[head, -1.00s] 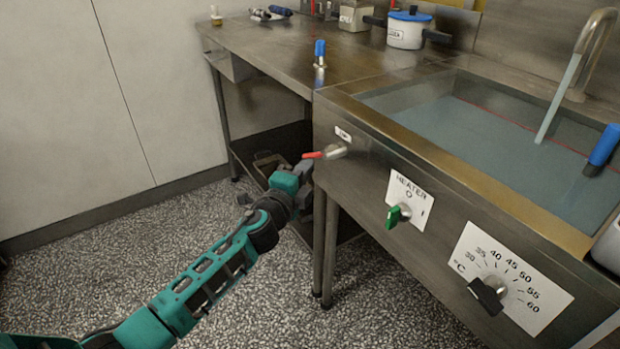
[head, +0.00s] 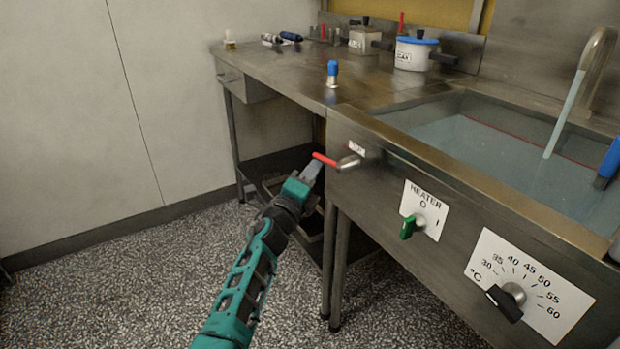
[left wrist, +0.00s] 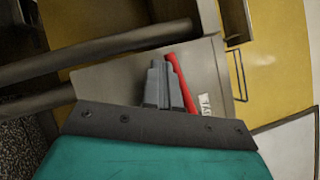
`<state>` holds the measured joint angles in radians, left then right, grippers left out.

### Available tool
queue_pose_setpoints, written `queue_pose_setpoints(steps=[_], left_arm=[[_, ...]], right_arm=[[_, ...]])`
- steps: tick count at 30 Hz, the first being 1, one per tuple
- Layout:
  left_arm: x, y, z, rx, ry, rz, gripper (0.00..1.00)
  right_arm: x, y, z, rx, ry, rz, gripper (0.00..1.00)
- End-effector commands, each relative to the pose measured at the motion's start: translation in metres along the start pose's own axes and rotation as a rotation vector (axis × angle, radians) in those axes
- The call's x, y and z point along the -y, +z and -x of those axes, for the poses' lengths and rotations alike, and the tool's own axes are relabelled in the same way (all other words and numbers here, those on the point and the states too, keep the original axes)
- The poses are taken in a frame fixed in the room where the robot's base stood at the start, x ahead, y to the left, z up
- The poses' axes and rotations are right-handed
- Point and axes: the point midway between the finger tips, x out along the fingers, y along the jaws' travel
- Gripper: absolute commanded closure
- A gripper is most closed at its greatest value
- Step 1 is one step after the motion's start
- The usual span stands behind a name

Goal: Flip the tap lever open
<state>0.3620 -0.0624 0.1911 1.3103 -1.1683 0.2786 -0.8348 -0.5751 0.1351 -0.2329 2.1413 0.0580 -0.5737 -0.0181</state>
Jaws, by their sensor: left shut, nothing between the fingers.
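The tap (head: 349,161) sticks out of the steel front panel below a small white label. Its red lever (head: 325,160) points left, away from the panel. My left gripper (head: 313,168) is shut and empty, its fingertips just below the red lever in the head view. In the left wrist view the shut fingers (left wrist: 161,84) lie right beside the red lever (left wrist: 181,82). I cannot tell whether they touch it. My right gripper is not in view.
The heater knob (head: 408,227) and temperature dial (head: 504,302) are right of the tap. Water runs from a curved spout (head: 598,50) into the filled basin. Table legs (head: 329,255) stand below the tap. A blue-capped item (head: 332,73) stands on the counter (head: 290,70).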

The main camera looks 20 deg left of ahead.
Motion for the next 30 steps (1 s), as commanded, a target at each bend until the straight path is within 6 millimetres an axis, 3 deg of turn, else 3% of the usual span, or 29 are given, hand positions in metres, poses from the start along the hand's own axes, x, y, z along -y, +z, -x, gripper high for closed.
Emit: queue_pose_setpoints(steps=[12,30], left_arm=[[0.004,0.0006,-0.0111,-0.001,-0.002,0.002,1.0],[0.0036,0.0009,-0.0119,-0.001,0.0,0.002,1.0]], right_arm=[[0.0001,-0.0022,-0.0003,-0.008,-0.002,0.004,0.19],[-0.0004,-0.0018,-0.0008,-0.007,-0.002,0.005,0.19]])
